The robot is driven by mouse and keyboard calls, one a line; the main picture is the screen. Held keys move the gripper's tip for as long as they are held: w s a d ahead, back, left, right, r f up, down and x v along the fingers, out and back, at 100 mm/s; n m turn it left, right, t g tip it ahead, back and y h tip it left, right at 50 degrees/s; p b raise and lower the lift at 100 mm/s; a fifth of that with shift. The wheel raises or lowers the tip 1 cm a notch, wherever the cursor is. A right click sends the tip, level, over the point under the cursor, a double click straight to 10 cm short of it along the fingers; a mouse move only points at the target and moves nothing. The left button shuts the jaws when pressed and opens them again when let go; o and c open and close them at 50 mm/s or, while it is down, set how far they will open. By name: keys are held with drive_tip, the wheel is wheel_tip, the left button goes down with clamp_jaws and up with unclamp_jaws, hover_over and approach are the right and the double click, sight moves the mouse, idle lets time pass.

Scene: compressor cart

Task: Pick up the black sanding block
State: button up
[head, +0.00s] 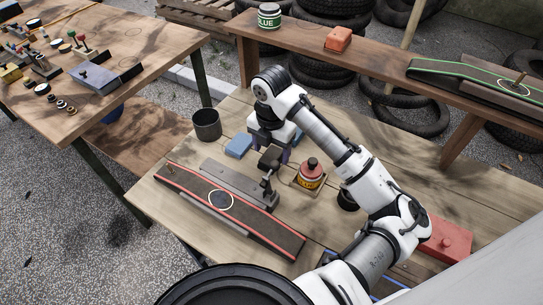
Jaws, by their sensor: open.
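My gripper (267,153) is over the middle of the wooden workbench (440,185), pointing down with its jaws open. A small black block (271,159), which looks like the black sanding block, shows at the jaws, with one finger to each side. I cannot tell whether the fingers touch it, and part of it is hidden by my gripper. A blue block (238,145) lies just left of my gripper.
A dark metal cup (206,124) stands to the left. A grey clamp fixture (240,186) and a red-edged belt board (228,210) lie in front. A red box (446,241) is further right.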

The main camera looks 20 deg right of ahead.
sight(271, 155)
drive_tip(key=shift+f, duration=1.3)
drive_tip(key=c, duration=1.1)
drive_tip(key=shift+r, duration=0.1)
wheel_tip(271, 155, up, 20)
drive_tip(key=shift+f+b, duration=0.1)
drive_tip(key=shift+b, duration=0.45)
drive_tip(key=o, duration=0.4)
drive_tip(key=shift+c, duration=1.4)
